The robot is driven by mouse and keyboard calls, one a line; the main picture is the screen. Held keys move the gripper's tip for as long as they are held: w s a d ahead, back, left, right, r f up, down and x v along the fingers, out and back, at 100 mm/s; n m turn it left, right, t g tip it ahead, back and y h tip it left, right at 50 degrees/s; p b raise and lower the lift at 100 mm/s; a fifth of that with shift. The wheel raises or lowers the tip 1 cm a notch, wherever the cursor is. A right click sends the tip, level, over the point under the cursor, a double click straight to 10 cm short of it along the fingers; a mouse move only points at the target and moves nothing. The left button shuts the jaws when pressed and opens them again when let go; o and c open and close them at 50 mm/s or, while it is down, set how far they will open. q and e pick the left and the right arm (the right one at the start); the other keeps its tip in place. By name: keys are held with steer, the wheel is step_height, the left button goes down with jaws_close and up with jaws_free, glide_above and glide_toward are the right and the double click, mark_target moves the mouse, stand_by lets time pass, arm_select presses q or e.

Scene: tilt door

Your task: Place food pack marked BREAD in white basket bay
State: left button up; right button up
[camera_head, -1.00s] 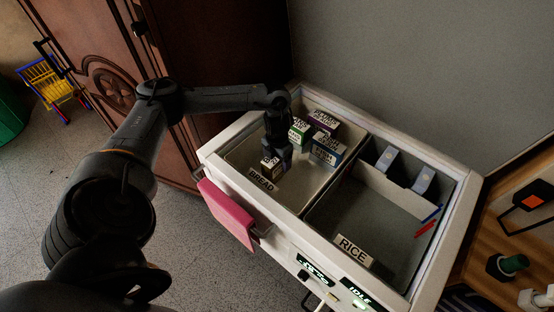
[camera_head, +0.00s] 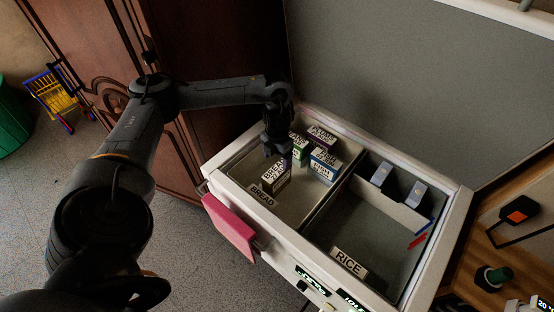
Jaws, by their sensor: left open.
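The food pack marked BREAD (camera_head: 276,177) stands in the left bay of the white two-bay basket (camera_head: 222,160), just behind that bay's BREAD label (camera_head: 262,196). My left gripper (camera_head: 278,152) is open, right above and behind the pack. Its fingertips are small and dark, so I cannot tell if they touch the pack. My right gripper is not in view.
Other packs share the left bay: a green one (camera_head: 299,148), a purple one (camera_head: 321,137) and a blue one (camera_head: 324,165). A divider separates the bay labelled RICE (camera_head: 349,261). A pink cloth (camera_head: 230,228) hangs on the front. A brown cabinet stands behind.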

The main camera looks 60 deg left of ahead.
arm_select(q)
steer(key=shift+r+p, duration=0.35)
steer(key=shift+r, duration=0.5)
